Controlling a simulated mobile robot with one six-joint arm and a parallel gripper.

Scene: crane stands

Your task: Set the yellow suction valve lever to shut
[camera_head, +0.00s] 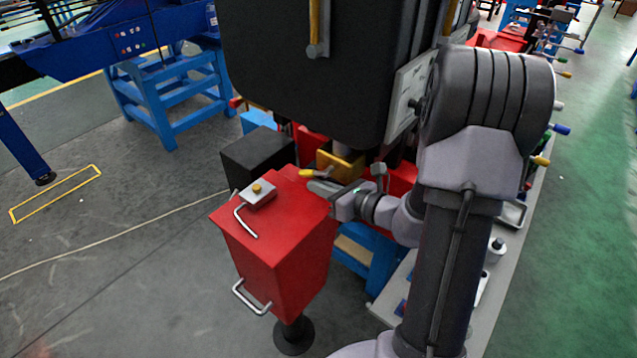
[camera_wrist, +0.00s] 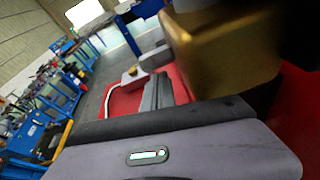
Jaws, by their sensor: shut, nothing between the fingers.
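The yellow lever (camera_head: 307,173) shows in the head view as a short yellow grip on a thin stem. It points left from a brass-yellow valve block (camera_head: 340,162) among red parts below the big black body. My gripper (camera_head: 314,186) is shut and empty, its fingertips just below and in front of the lever grip. I cannot tell whether they touch it. In the wrist view the gripper fingers (camera_wrist: 158,92) lie together, and the brass-yellow block (camera_wrist: 225,48) looms large at upper right. The lever grip cannot be made out there.
A red box (camera_head: 285,255) with metal handles and a small yellow-topped switch (camera_head: 257,190) stands left of and below my gripper. A black box (camera_head: 258,157) stands behind it. The large black body (camera_head: 310,85) hangs close above. Open floor lies to the left.

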